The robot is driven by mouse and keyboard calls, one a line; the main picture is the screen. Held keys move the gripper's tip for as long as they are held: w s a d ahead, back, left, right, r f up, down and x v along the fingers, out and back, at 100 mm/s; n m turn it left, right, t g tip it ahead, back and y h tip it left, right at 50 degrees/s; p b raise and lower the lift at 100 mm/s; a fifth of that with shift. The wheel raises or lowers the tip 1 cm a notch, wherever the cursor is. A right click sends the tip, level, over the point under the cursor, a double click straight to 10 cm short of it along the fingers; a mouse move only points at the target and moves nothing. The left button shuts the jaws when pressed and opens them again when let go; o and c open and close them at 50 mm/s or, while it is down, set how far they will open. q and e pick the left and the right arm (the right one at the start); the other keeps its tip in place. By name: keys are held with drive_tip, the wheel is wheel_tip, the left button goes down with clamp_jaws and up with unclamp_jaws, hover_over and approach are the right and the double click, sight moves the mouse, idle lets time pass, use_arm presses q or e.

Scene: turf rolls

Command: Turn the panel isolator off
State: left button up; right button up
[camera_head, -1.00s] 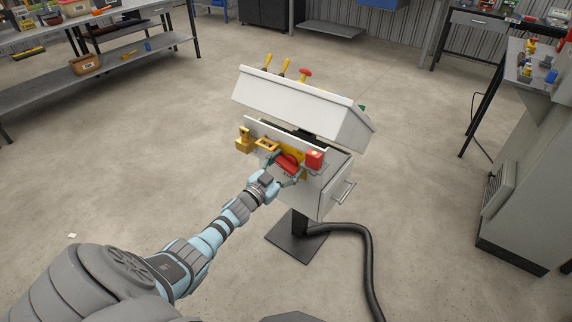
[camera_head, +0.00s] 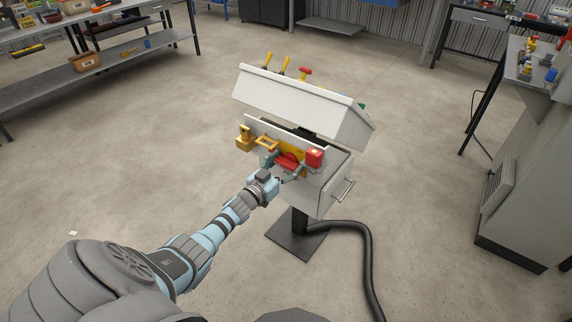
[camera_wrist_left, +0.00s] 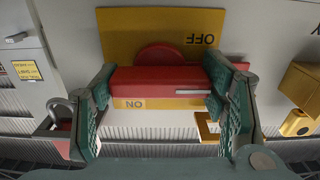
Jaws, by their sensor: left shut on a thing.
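The panel isolator has a red handle (camera_head: 288,159) on a yellow plate (camera_head: 302,156) on the front of a pale grey control box. In the left wrist view the picture is upside down, and the red handle (camera_wrist_left: 160,82) lies level across the yellow plate (camera_wrist_left: 120,30). Its white mark is at the right end. The OFF label (camera_wrist_left: 200,39) is above right and the ON label (camera_wrist_left: 135,104) below left. My left gripper (camera_head: 286,170) is shut on the handle, one green finger at each end, also in the wrist view (camera_wrist_left: 160,95). My right gripper is not in view.
A red block (camera_head: 314,158) sits right of the plate. A yellow frame (camera_head: 266,143) and a brass-coloured padlock-like part (camera_head: 243,140) are left. The sloped top (camera_head: 300,103) overhangs them. Open floor surrounds the stand.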

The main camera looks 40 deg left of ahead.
use_arm(q)
drive_tip(key=o, duration=1.2)
drive_tip(key=shift+c, duration=0.2)
drive_tip(key=shift+s, duration=0.1)
drive_tip(key=s, duration=1.1)
drive_tip(key=shift+s+d, duration=0.15)
drive_tip(key=shift+s, duration=0.25)
